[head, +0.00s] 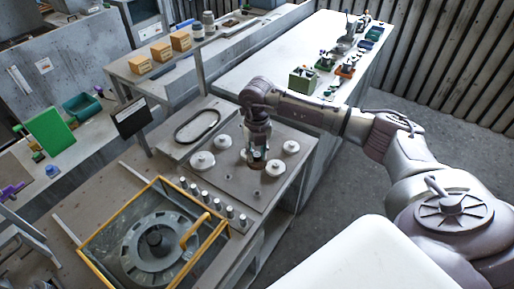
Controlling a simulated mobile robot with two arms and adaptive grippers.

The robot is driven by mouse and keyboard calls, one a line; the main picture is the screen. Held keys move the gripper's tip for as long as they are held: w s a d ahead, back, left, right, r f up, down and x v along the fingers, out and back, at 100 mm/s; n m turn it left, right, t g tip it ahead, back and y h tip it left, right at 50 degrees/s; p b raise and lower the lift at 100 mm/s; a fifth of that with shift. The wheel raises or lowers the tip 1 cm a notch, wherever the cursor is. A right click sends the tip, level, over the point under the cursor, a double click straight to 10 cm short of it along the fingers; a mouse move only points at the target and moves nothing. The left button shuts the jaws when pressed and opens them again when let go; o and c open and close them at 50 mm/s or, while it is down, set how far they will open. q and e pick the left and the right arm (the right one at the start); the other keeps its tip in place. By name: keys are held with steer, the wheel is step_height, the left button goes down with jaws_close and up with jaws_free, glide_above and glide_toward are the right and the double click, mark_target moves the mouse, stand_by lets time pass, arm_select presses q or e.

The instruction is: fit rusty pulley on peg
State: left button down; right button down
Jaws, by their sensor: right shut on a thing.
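My right gripper (257,157) points down over the grey bench plate and is shut on a small brownish thing, which looks like the rusty pulley (255,164). It is mostly hidden by the fingers, and I cannot tell whether it touches the plate or a peg. White pulleys sit around it: one at the left (202,161), one behind (223,142), one at the right (291,147) and one close in front (275,168). A small dark spot (257,193) on the plate is in front of the gripper; I cannot tell if it is a peg. My left gripper is out of view.
A dark oval belt (197,125) lies behind the pulleys. A row of short metal cylinders (213,203) stands along the left front. The blower housing (133,250) with a yellow frame (108,221) is at the front left. A small black screen (132,117) stands behind.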

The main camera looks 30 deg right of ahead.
steer(key=b, duration=0.7)
glide_above(257, 191)
step_height(257, 191, down, 13)
steer(key=shift+r, duration=0.2)
steer(key=shift+f+b, duration=0.85)
steer(key=shift+f, duration=0.15)
steer(key=shift+f+b, duration=0.3)
steer(key=shift+b, duration=0.1)
steer(key=shift+f+b, duration=0.35)
steer(key=shift+f, duration=0.05)
steer(key=shift+f, duration=0.2)
stand_by(0.3)
steer(key=shift+f+b, duration=0.3)
steer(key=shift+b, duration=0.1)
steer(key=c, duration=0.9)
jaws_free()
steer(key=shift+o, duration=0.2)
